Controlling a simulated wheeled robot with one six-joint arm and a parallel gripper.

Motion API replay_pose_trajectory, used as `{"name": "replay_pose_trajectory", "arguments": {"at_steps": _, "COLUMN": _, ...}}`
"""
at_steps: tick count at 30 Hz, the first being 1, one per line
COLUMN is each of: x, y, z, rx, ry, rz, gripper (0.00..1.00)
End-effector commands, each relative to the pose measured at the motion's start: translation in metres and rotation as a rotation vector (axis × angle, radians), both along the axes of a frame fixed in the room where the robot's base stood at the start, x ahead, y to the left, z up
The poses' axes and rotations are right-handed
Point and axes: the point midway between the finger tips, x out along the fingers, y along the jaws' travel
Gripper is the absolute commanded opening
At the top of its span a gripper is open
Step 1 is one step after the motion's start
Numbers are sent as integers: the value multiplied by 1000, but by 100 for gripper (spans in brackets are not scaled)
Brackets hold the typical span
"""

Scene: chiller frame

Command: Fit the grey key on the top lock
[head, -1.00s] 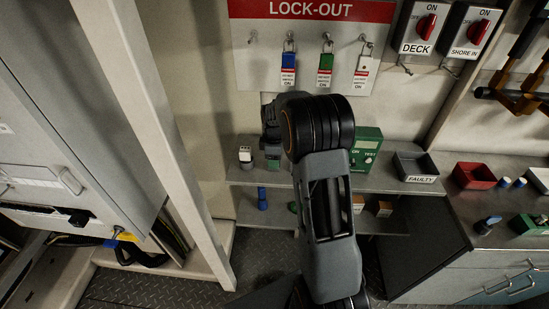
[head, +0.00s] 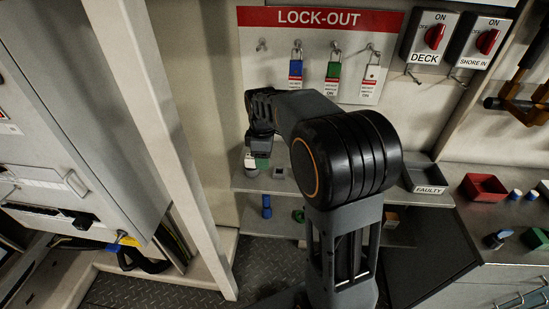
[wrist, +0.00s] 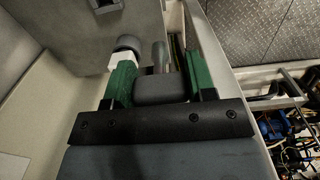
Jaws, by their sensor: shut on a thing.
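My gripper (head: 260,156) is above the left end of the grey shelf, in front of the back wall. In the wrist view its two green fingers (wrist: 158,82) are shut on a dark grey piece with a short shaft, which I take for the grey key (wrist: 160,90). In the head view the key is hidden by the hand. A white piece with a round grey end (wrist: 128,46) shows beyond the left finger.
A white post (head: 165,135) stands between my gripper and the cabinet (head: 60,110). The lock-out board (head: 267,65) with several padlocks hangs behind my arm. The shelf (head: 240,182) holds small items. A FAULTY tray (head: 430,188) is at right.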

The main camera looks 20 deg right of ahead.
Motion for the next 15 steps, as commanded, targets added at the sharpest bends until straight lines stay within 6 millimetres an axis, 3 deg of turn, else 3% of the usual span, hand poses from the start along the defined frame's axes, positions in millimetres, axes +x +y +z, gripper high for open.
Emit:
{"name": "replay_pose_trajectory", "arguments": {"at_steps": 6, "x": -18, "y": 29, "z": 15, "rx": 0, "ry": -1, "rz": 1, "gripper": 30}}
{"name": "replay_pose_trajectory", "arguments": {"at_steps": 15, "x": -28, "y": 45, "z": 23, "rx": 0, "ry": 0, "rz": 0, "gripper": 30}}
